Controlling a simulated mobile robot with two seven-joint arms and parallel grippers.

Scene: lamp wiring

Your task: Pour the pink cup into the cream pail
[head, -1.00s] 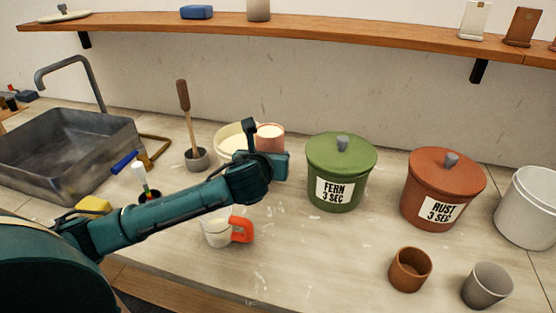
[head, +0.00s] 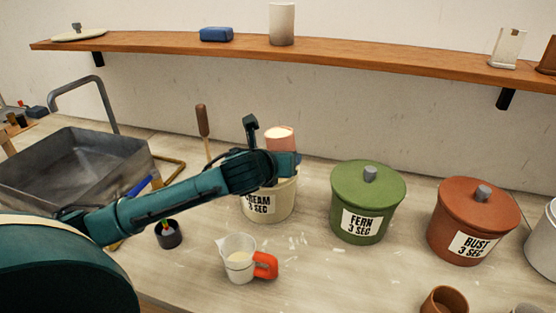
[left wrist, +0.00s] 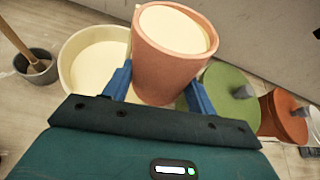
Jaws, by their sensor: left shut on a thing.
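The pink cup (left wrist: 172,62) is full of a cream-coloured content and stands close to upright in my left gripper (left wrist: 160,88). The blue fingers sit on either side of it. In the head view the pink cup (head: 280,139) shows above the cream pail (head: 270,203), whose label reads CREAM 3 SEC. The pail is open, and in the left wrist view the pail (left wrist: 70,75) shows pale content, to the left of the cup and below it. My left forearm hides part of the pail in the head view. My right gripper is not in view.
A green lidded pail (head: 366,200) and a rust lidded pail (head: 472,222) stand to the right. A measuring jug with a red handle (head: 240,258) stands in front. A sink (head: 70,170) is at left, and a shelf (head: 350,55) runs above.

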